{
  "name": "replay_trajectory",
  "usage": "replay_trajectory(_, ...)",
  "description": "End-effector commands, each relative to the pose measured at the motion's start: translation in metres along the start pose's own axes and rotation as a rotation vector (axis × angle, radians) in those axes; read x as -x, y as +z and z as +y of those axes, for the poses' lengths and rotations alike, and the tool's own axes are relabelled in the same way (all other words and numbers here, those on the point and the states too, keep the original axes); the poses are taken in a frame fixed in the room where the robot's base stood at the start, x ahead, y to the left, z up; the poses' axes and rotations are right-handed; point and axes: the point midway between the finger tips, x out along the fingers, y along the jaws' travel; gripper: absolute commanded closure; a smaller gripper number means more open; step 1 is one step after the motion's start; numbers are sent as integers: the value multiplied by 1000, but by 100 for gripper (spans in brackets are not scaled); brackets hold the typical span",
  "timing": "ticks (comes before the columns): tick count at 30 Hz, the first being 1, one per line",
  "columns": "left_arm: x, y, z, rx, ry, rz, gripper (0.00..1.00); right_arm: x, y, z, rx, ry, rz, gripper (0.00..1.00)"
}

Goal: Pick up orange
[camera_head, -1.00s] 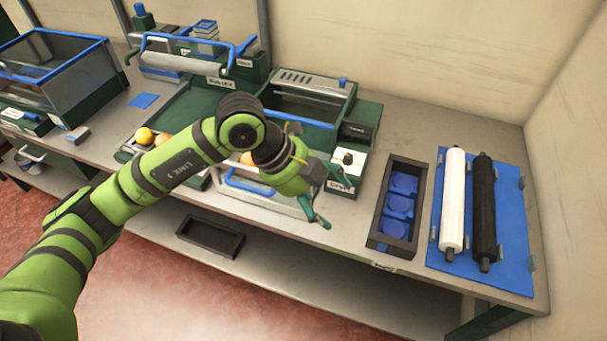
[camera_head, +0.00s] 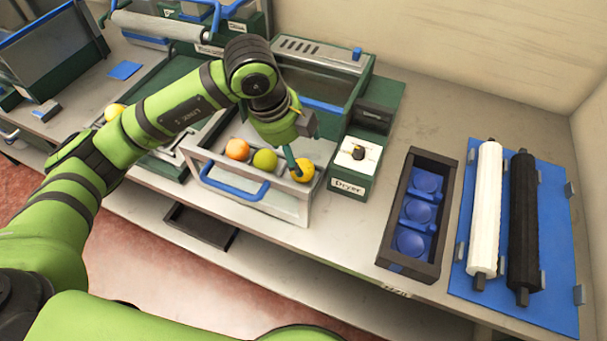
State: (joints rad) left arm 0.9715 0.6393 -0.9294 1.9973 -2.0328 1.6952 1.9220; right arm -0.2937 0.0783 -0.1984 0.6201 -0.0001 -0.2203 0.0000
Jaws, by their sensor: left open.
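An orange-yellow fruit (camera_head: 304,171) lies at the right end of an open grey drawer (camera_head: 280,207) with a blue handle. A yellow-green fruit (camera_head: 265,160) and an orange fruit (camera_head: 237,149) lie to its left in the same drawer. My left gripper (camera_head: 293,165) points down over the drawer, open, with a thin dark green finger close against the left side of the orange-yellow fruit. I cannot tell whether it touches, and the other finger is hard to make out. My right gripper is out of view.
A green box labelled Dryer (camera_head: 352,187) stands just right of the drawer. Further right are a dark crate (camera_head: 388,240) with blue cups and a blue board (camera_head: 553,285) with a white and a black roller. A green bin (camera_head: 350,110) stands behind the drawer.

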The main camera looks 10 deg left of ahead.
Motion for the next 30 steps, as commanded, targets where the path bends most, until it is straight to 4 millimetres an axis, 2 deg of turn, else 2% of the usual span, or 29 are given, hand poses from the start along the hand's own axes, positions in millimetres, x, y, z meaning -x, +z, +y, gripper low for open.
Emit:
replay_trajectory(1, -10, 0, 3, 0, -1, 0, 19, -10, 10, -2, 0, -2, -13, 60)
replay_trajectory(6, -19, 0, 4, 1, 2, 2, 19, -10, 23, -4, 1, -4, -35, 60)
replay_trajectory(11, -34, 1, 5, 2, 3, 3, 19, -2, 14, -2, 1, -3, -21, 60)
replay_trajectory(16, -56, 6, 10, 3, 5, 2, 19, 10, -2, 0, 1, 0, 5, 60)
replay_trajectory(21, -79, 6, 10, 1, 1, 2, 19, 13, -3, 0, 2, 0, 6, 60)
replay_trajectory(29, -84, 7, 10, -1, -1, 0, 19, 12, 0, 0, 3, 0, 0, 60)
replay_trajectory(30, -84, 7, 10, -1, -1, 0, 27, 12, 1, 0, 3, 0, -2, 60)
